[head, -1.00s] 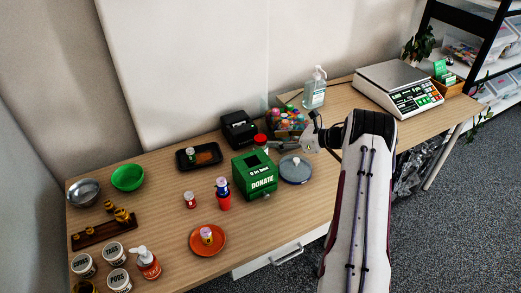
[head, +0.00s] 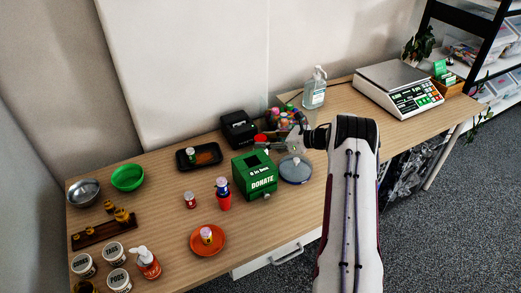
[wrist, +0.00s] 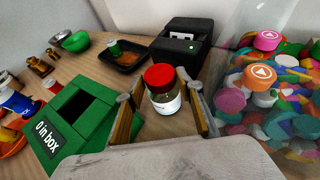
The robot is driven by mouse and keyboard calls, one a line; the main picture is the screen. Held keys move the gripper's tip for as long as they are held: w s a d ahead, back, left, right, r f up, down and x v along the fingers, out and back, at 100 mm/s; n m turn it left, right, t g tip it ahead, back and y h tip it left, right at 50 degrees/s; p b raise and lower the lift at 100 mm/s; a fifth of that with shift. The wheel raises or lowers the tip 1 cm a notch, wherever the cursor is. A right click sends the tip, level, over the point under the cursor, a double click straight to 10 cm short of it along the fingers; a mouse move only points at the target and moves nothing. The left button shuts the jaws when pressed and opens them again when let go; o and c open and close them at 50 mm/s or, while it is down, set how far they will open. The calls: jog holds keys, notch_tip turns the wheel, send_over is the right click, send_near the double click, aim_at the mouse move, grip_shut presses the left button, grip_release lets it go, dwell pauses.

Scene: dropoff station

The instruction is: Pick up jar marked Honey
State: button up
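A jar with a red lid and a white label (wrist: 163,90) stands on the table between the fingers of my gripper (wrist: 160,102) in the wrist view. The label's text is not readable from here. The fingers are spread on either side of the jar, with a visible gap at the left finger. In the head view the red lid (head: 260,138) shows behind the green donation box, and my gripper (head: 272,144) reaches in at it from the right. The jar's lower part is hidden there.
The green donation box (wrist: 78,122) is close on the left. A clear bin of colourful pieces (wrist: 270,110) is close on the right. A black printer (wrist: 185,42) stands behind the jar. A grey round lid (head: 296,170) lies in front, below my gripper.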

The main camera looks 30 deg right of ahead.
grip_shut()
jog(key=shift+r, duration=0.15)
notch_tip(320, 180, up, 10)
dwell(0.9)
dwell(0.4)
